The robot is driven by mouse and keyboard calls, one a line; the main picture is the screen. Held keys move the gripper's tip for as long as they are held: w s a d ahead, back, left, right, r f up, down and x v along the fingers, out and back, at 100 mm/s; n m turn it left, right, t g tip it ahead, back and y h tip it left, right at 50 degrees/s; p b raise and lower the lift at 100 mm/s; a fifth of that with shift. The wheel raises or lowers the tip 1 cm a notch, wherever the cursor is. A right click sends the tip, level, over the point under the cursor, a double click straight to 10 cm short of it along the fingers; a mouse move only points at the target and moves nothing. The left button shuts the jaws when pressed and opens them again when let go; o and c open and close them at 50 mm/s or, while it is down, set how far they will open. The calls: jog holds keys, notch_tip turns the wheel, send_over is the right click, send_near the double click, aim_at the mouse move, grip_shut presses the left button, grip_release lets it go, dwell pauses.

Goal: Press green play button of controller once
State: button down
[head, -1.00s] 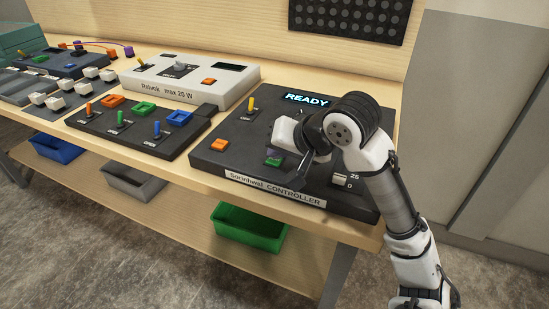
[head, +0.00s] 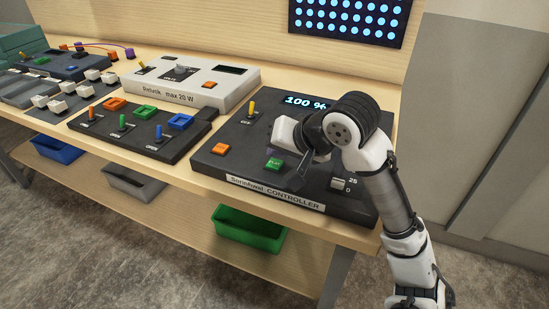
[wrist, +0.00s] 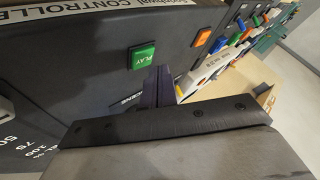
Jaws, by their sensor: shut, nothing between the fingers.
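The green play button (head: 273,164) sits on the front part of the black controller (head: 235,187), whose display (head: 306,102) reads "100 %". The button also shows in the wrist view (wrist: 141,57), with "PLAY" on it. My gripper (wrist: 158,78) is shut and empty. Its fingertips are close beside the button and, in the wrist view, the green face is uncovered. I cannot tell how high the tips are above the panel. In the head view my wrist hides part of the panel to the right of the button.
The controller also has an orange button (head: 220,149), a yellow lever (head: 251,109) and a slider (head: 338,184). An LED panel (head: 347,17) on the back wall is lit with blue-white dots. A black switch box (head: 150,142) and a white box (head: 222,96) stand at left.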

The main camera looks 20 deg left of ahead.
aim_at(278, 166)
notch_tip(278, 166, up, 5)
jog(key=p, duration=0.5)
dwell(0.4)
jog(key=shift+f, duration=0.1)
dwell(0.5)
